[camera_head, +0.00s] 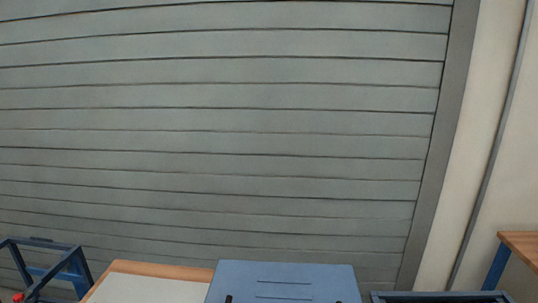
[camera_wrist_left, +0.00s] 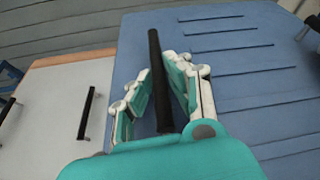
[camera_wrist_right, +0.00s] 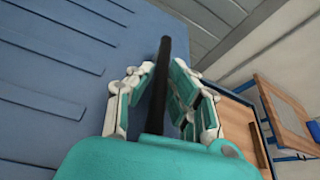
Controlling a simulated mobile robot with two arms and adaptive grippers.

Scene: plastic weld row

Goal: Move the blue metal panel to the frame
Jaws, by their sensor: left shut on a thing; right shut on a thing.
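The blue metal panel (camera_head: 285,282) shows at the bottom middle of the head view, with slots across it and two dark handles at its lower edge. In the left wrist view the panel (camera_wrist_left: 240,70) fills the right side. My left gripper (camera_wrist_left: 165,68) is shut on the panel's black bar handle. In the right wrist view the panel (camera_wrist_right: 60,75) fills the left side. My right gripper (camera_wrist_right: 160,72) is shut on the other black handle. A dark blue frame (camera_head: 50,268) stands at the lower left of the head view; whether it is the task's frame I cannot tell.
A table with a pale top (camera_head: 140,290) and wooden edge lies left of the panel; a white panel with black handles (camera_wrist_left: 60,95) is there. A wooden table (camera_head: 522,243) stands far right. A grey slatted wall fills the back.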

